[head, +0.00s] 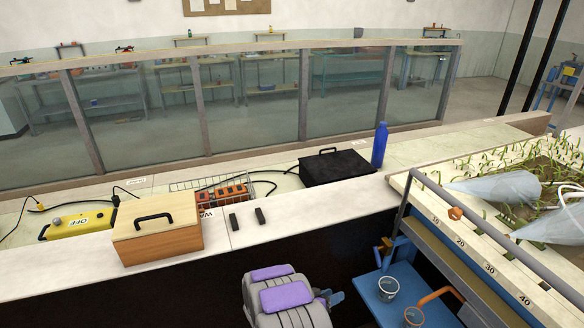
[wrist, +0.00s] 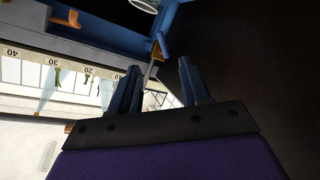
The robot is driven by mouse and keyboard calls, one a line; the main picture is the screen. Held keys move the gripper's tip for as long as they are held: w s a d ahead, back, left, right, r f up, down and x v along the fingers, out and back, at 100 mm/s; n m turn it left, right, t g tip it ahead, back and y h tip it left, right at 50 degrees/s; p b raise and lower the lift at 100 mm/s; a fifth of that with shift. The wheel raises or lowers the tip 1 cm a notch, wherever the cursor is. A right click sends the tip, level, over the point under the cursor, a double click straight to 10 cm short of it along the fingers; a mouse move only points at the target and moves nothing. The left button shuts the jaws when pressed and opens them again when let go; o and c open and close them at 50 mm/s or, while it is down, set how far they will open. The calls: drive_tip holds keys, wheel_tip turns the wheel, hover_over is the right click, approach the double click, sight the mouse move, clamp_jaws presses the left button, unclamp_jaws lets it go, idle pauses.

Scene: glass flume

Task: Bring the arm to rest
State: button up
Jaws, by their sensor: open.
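My arm (head: 282,296), grey with purple pads, shows folded at the bottom middle of the head view, in front of the white counter. My gripper (head: 332,298) pokes out at its right side, partly hidden by the arm. In the wrist view my gripper (wrist: 158,64) has two blue fingers standing apart, with no object held between them. Beyond the fingers, the blue frame (wrist: 100,28) and the numbered edge of the flume appear upside down.
A blue shelf (head: 372,290) with a cup (head: 388,289) stands to the right of my gripper. The planted flume (head: 490,262) rises beyond it. The counter (head: 300,212) holds a wooden box (head: 158,240), a black case (head: 335,168) and a blue bottle (head: 380,146).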

drive_tip(key=w+a+r+y, duration=0.6)
drive_tip(key=a+r+y, duration=0.35)
drive_tip(key=a, duration=0.25)
drive_tip(key=s+a+r+n+g+y, duration=0.1)
drive_tip(key=s+a+r+n+y, duration=0.15)
drive_tip(key=s+r, duration=0.35)
drive_tip(key=s+a+r+n+g+y, duration=0.1)
drive_tip(key=s+a+r+y, duration=0.2)
drive_tip(key=r, duration=0.6)
drive_tip(key=s+d+r+g+h, duration=0.1)
drive_tip(key=s+d, duration=0.5)
drive_tip(key=s, duration=0.7)
drive_tip(key=s+d+r+g+h, duration=0.1)
drive_tip(key=s+d+r+g, duration=0.3)
drive_tip(key=s, duration=1)
drive_tip(key=s+d+r+g+h, duration=0.1)
drive_tip(key=s+d+r+g, duration=0.2)
drive_tip(key=s+d, duration=0.5)
drive_tip(key=s+r, duration=0.1)
drive_tip(key=s, duration=0.4)
drive_tip(key=shift+s+d+h, duration=0.3)
drive_tip(key=shift+d, duration=0.05)
